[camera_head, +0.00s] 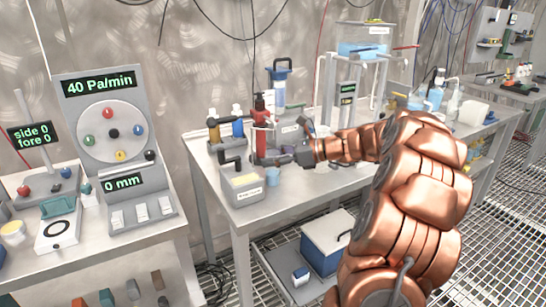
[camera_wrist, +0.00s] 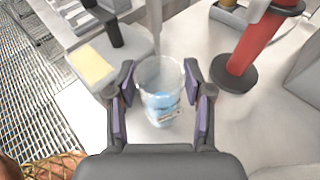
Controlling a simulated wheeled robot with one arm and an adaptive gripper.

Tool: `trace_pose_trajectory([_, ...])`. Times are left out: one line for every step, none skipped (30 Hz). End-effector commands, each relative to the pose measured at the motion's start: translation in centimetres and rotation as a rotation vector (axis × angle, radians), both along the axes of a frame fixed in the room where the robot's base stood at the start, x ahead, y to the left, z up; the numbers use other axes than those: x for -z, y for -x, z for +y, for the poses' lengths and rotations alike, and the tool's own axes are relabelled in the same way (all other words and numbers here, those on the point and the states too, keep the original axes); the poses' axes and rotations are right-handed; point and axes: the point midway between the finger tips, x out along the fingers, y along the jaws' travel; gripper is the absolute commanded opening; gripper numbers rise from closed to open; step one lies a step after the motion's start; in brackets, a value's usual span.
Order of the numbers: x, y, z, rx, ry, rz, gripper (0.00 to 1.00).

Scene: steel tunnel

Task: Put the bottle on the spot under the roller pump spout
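A clear, open-topped bottle (camera_wrist: 160,97) with blue in its lower part and a small label stands upright on the pale bench top in the wrist view. My gripper (camera_wrist: 159,72) has a finger on each side of it, with gaps visible between the pads and the bottle's lower body. A thin grey upright tube (camera_wrist: 155,22) shows just beyond the bottle's rim. I cannot tell for certain which device is the roller pump.
A red column (camera_wrist: 257,45) on a dark round base stands right of the bottle. A grey box with a yellow top (camera_wrist: 92,64) and black handle is at left; it also shows in the head view (camera_head: 246,187). A dial panel (camera_head: 112,130) stands on the left bench.

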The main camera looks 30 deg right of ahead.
Motion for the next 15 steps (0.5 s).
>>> trace_pose_trajectory([0.01, 0.0, 0.0, 0.0, 0.0, 0.0, 0.59])
trace_pose_trajectory([0.01, 0.0, 0.0, 0.0, 0.0, 0.0, 0.62])
trace_pose_trajectory([0.01, 0.0, 0.0, 0.0, 0.0, 0.0, 0.67])
trace_pose_trajectory([0.01, 0.0, 0.0, 0.0, 0.0, 0.0, 0.68])
trace_pose_trajectory([0.02, 0.0, 0.0, 0.0, 0.0, 0.0, 0.68])
trace_pose_trajectory([0.02, 0.0, 0.0, 0.0, 0.0, 0.0, 0.68])
trace_pose_trajectory([0.02, 0.01, 0.0, 0.0, 0.0, 0.0, 0.68])
trace_pose_trajectory([0.02, 0.01, 0.0, 0.0, -0.001, 0.001, 0.68])
trace_pose_trajectory([0.02, 0.0, 0.01, 0.0, -0.001, 0.001, 0.68])
trace_pose_trajectory([0.02, 0.0, 0.01, 0.0, -0.001, 0.001, 0.68])
trace_pose_trajectory([0.02, 0.01, 0.0, 0.0, 0.0, 0.0, 0.68])
trace_pose_trajectory([0.01, 0.01, 0.01, 0.0, 0.0, 0.0, 0.68])
trace_pose_trajectory([-0.01, 0.01, 0.0, 0.0, 0.0, 0.0, 0.68])
trace_pose_trajectory([-0.08, 0.02, 0.0, 0.0, 0.001, 0.001, 0.68])
trace_pose_trajectory([-0.2, 0.02, -0.01, 0.0, 0.001, 0.001, 0.68])
